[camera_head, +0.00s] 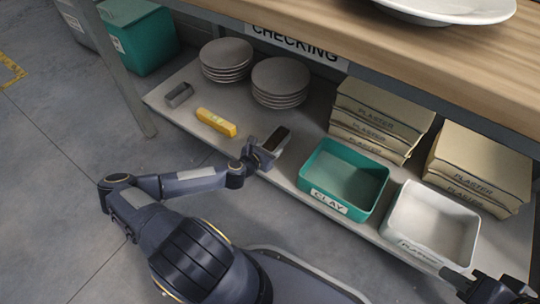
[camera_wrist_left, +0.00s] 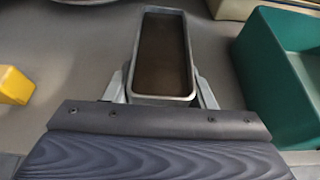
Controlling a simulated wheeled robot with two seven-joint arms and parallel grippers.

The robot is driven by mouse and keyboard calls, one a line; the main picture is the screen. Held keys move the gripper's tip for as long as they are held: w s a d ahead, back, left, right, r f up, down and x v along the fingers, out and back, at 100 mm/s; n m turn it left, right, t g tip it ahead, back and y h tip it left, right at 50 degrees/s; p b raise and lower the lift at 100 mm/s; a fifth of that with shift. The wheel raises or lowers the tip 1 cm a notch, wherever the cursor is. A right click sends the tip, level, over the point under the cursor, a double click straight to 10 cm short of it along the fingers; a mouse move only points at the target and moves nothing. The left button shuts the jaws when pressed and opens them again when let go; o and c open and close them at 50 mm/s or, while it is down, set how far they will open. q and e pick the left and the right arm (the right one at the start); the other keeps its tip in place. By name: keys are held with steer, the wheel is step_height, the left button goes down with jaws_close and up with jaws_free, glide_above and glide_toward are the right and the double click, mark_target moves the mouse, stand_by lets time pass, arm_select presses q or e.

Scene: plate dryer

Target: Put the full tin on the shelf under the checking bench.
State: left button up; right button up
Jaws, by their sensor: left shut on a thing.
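The full tin (camera_head: 277,139) is a narrow grey metal box with brown contents. My left gripper (camera_head: 262,155) is shut on it, with one finger on each long side near the close end, as the left wrist view shows. The tin (camera_wrist_left: 163,97) looks upright and is over the front part of the shelf (camera_head: 290,170), under the checking bench (camera_head: 440,60). I cannot tell if it touches the shelf. My right gripper (camera_head: 492,290) is at the lower right corner, dark and partly cut off; its jaws are unclear.
On the shelf, a small grey tin (camera_head: 179,95) and a yellow tool (camera_head: 216,123) lie left; two plate stacks (camera_head: 280,77) stand behind. A green clay tray (camera_head: 343,178) is just right of the held tin, then a white plaster tray (camera_head: 432,222) and plaster boxes (camera_head: 378,120).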

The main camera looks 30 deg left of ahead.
arm_select(q)
steer(key=f, duration=0.1)
steer(key=f+b, duration=0.2)
steer(key=f, duration=0.1)
steer(key=shift+w+a, duration=0.2)
steer(key=shift+w, duration=0.15)
steer(key=shift+r, duration=0.15)
steer(key=o, duration=1.2)
